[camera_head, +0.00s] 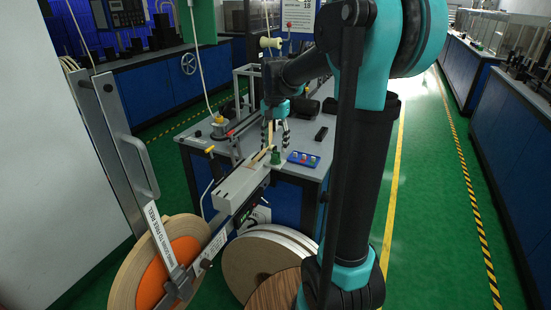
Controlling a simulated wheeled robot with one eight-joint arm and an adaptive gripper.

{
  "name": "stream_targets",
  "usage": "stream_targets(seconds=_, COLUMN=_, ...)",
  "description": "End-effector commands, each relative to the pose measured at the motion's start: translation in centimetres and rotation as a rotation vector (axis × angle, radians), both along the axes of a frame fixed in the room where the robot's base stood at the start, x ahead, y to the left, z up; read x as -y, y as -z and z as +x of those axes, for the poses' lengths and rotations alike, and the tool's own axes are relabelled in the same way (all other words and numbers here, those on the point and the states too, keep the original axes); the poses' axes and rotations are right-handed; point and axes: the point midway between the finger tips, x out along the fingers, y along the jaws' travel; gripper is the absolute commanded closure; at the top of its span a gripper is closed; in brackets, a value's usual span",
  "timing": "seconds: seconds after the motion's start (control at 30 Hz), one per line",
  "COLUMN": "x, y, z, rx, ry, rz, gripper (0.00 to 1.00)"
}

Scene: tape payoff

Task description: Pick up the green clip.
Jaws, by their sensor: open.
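A small green piece (275,157), which looks like the green clip, stands at the near edge of the grey worktop (222,155), beside the end of a tan strip (260,157). My gripper (274,143) points down just above it, with its two striped fingers apart. The gap between the fingers looks empty. I cannot tell how far above the green piece the fingertips are, or whether they are level with it in depth.
A blue panel with coloured buttons (303,159) and a black block (321,134) lie right of the green piece. A pale guide block (241,182) is at the front left. Large reels (262,262) stand below. A yellow-handled lever (210,150) is at the left.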

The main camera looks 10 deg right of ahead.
Motion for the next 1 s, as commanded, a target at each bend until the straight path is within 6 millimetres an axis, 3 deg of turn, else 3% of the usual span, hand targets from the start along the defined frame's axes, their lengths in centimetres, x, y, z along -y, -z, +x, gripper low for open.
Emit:
stream_targets(seconds=0.3, x=0.1, y=4.2, z=0.0, rx=0.0, ry=0.0, rz=0.0, gripper=0.5)
stream_targets(seconds=0.63, x=0.1, y=4.7, z=-0.1, rx=0.001, ry=0.0, rz=0.001, gripper=0.51)
stream_targets(seconds=1.0, x=0.1, y=4.7, z=-0.1, rx=0.001, ry=0.0, rz=0.001, gripper=0.97)
